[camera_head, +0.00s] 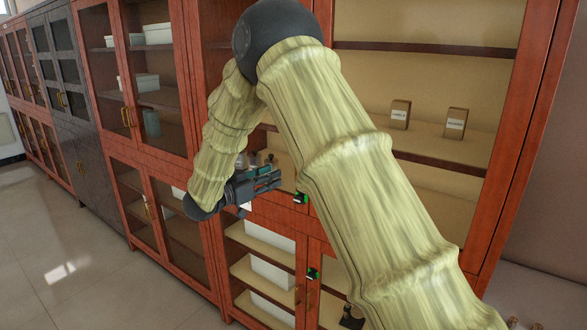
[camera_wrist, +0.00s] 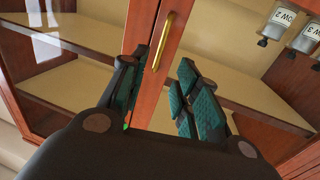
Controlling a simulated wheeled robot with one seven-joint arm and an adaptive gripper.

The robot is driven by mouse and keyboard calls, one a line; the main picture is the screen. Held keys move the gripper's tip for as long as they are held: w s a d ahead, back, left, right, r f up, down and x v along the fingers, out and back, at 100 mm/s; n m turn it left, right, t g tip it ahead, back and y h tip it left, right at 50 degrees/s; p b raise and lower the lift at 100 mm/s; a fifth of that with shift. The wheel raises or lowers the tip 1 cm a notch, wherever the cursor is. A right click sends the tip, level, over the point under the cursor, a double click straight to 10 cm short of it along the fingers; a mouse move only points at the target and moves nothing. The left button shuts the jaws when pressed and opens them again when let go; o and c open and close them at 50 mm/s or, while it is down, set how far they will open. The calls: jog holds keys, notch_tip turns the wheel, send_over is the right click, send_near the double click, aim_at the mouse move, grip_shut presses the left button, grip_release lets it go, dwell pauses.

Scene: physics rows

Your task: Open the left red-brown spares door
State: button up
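The red-brown door stile (camera_wrist: 176,58) runs between my fingers in the wrist view, with an upright brass handle (camera_wrist: 165,38) on it. My gripper (camera_wrist: 160,68) is open, with one teal-padded finger on each side of the handle's lower part. I see no clear contact, and the exact depth is hard to judge. Shelves show on both sides of the stile; a glass reflection lies at the left. In the head view my gripper (camera_head: 272,179) is at the front of the red-brown cabinet (camera_head: 545,120). My arm hides much of that cabinet there, including the handle.
Two small labelled boxes (camera_head: 400,113) sit on a shelf. Lower doors (camera_head: 302,255) are beneath. A dark cabinet (camera_head: 75,115) and more red-brown cabinets stand left. The tiled floor (camera_head: 70,265) is clear.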

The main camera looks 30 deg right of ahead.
jog(key=w+d+p, duration=0.2)
jog(key=d+p, duration=0.1)
jog(key=d, duration=0.7)
jog(key=shift+p, duration=0.35)
jog(key=shift+f, duration=0.1)
grip_shut()
